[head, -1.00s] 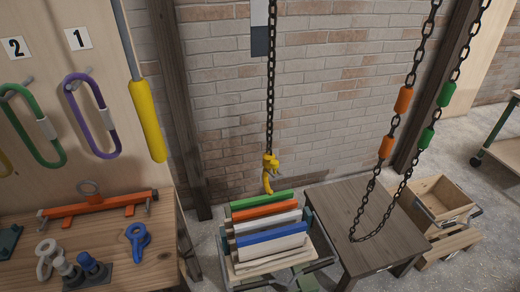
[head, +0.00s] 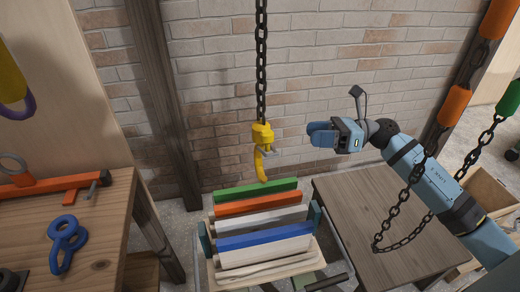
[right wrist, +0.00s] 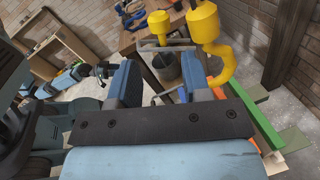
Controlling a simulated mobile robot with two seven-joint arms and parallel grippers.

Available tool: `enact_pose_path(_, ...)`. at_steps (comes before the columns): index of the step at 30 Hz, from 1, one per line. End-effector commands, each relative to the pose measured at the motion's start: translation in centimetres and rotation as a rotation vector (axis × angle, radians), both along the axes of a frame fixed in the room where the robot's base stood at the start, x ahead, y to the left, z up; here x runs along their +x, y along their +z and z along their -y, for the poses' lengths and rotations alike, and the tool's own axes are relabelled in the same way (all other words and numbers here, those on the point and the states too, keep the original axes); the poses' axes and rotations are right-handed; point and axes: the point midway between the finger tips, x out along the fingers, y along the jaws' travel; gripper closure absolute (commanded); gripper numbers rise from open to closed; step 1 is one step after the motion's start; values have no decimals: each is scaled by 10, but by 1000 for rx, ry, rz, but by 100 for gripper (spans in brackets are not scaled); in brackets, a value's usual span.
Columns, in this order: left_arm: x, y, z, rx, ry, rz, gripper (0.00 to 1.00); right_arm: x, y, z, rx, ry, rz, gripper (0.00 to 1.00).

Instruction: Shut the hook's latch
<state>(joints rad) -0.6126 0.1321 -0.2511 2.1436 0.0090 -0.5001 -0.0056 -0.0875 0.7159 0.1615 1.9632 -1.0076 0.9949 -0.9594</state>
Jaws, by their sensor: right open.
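The yellow hook (head: 262,165) hangs upright on the black chain (head: 261,60), just above the far end of the rack of boards. Its latch (head: 268,153) is a small grey piece sticking out to the right of the hook's throat, standing away from the tip. My right gripper (head: 322,135) is to the right of the hook at about the latch's height, apart from it, with its blue fingers pointing left. In the right wrist view the fingers are spread and empty; the hook (right wrist: 218,68) shows beyond the right-hand finger, which hides part of that area.
A rack with coloured boards (head: 265,242) stands under the hook. A brown table (head: 375,225) is below my right arm. Another chain with orange and green sleeves (head: 455,105) hangs at the right.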

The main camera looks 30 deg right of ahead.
Motion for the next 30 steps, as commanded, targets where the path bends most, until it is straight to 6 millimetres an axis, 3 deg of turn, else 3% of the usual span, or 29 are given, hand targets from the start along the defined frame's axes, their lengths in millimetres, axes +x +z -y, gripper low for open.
enact_pose_path(5, -1, 2, 0, 1, -1, -3, 57, 8, 2, -16, -14, 8, 12, 56)
enact_pose_path(19, -2, 5, -1, -2, 1, -8, 57, 49, 2, -101, -8, 5, 8, 56)
enact_pose_path(24, -2, 4, -1, -2, 3, -10, 57, 57, 1, -117, -8, 5, 6, 56)
enact_pose_path(30, -2, 4, -1, -3, 3, -11, 57, 60, 0, -122, -11, 4, 5, 56)
